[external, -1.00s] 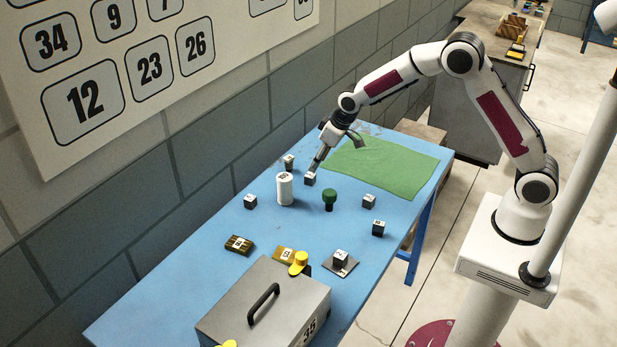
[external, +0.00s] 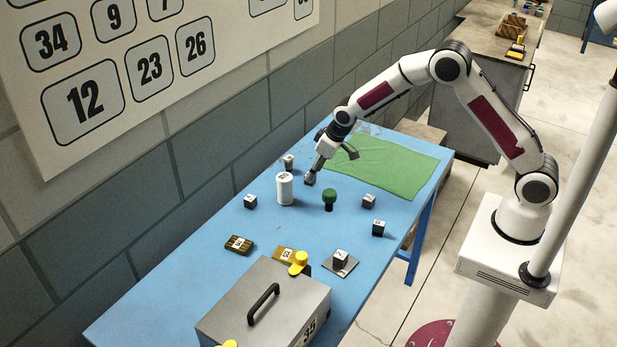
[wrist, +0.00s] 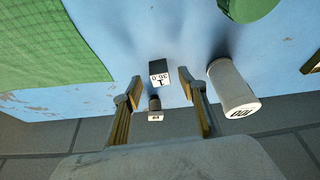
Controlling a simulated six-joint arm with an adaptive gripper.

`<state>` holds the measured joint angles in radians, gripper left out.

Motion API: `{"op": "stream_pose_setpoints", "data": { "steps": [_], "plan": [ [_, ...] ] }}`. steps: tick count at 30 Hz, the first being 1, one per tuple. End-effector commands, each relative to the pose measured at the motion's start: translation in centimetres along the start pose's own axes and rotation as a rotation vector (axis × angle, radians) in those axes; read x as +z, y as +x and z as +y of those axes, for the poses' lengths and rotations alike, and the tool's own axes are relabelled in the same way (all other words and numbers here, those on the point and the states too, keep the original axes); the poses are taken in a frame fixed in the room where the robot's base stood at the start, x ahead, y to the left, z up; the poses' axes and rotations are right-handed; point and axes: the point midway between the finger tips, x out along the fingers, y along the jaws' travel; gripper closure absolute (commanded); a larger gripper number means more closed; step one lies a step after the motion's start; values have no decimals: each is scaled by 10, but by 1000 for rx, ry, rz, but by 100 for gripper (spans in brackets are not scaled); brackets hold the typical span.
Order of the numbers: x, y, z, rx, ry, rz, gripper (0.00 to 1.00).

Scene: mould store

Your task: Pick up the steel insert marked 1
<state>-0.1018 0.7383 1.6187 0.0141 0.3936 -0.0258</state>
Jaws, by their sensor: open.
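The steel insert marked 1 (wrist: 160,74) is a small dark block with a white label on top that also reads 36.0. It stands on the blue table (wrist: 130,35). My gripper (wrist: 161,90) is open, with one finger on each side of the insert in the wrist view; I cannot tell how far the fingertips reach down beside it. In the external view my gripper (external: 312,174) is low over the table and partly hides the insert (external: 309,181).
A white cylinder marked 100 (wrist: 234,86) stands close to the right finger in the wrist view. Another labelled block (wrist: 154,108) is just beyond the insert. A green knob (external: 329,197) stands nearby. Several more blocks and a grey case (external: 245,305) are toward the front.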

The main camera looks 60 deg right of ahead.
Motion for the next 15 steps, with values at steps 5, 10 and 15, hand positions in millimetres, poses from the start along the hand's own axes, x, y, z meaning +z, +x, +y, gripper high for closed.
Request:
{"op": "stream_pose_setpoints", "data": {
  "steps": [5,10,15],
  "plan": [
    [-1,14,0,0,0,1,58],
    [-1,18,0,0,0,2,58],
    [-1,18,0,0,0,2,58]
  ]
}}
